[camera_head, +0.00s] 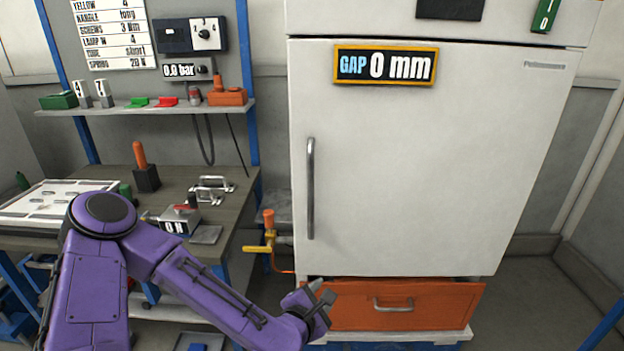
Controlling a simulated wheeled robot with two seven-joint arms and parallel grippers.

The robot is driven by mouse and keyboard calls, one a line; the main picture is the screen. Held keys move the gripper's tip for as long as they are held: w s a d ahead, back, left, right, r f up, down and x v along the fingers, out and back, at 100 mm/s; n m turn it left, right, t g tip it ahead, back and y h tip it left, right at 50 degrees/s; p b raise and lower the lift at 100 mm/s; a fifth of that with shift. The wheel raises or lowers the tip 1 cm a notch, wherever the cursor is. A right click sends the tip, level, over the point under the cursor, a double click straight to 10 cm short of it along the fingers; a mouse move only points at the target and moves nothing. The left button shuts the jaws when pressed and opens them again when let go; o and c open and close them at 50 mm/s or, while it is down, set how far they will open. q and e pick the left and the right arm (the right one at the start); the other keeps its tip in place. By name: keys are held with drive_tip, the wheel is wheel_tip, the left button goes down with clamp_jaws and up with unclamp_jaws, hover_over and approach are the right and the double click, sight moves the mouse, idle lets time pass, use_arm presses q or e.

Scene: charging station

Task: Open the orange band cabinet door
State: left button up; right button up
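A tall white cabinet has a large door (430,170) that is shut. A sign on the door (385,66) reads "GAP 0 mm". A long vertical metal handle (310,188) runs along the door's left side. Below the door is an orange band or drawer front (440,300) with a small horizontal metal handle (393,305). My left gripper (322,292) is low, in front of the orange front's left end and below the vertical handle, apart from both handles. Its fingers are small and dark, and I cannot tell if they are open. My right gripper is not in view.
A workbench (235,196) stands at the left with a tray, tools and a box marked "ON" (178,220). A shelf (130,109) hangs above it. An orange and yellow valve (264,240) sits just left of the cabinet. Floor (545,300) is clear at the right.

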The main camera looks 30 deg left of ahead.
sight(310, 190)
use_arm(q)
drive_tip(key=w+a+r+n+t+y+p, duration=0.1)
drive_tip(key=a+r+n+t+y, duration=0.1)
drive_tip(key=a+r+n, duration=0.5)
drive_tip(key=w+a+r+n+t+y+p, duration=0.15)
drive_tip(key=r+n, duration=0.25)
drive_tip(key=r, duration=0.8)
drive_tip(key=shift+y, duration=0.25)
drive_tip(key=x, duration=0.3)
drive_tip(key=p+x, duration=0.1)
drive_tip(key=x, duration=0.2)
drive_tip(key=d+p+x, duration=0.1)
drive_tip(key=x, duration=0.2)
drive_tip(key=shift+w+f, duration=0.3)
drive_tip(key=shift+w+a+f, duration=0.1)
drive_tip(key=shift+w, duration=0.3)
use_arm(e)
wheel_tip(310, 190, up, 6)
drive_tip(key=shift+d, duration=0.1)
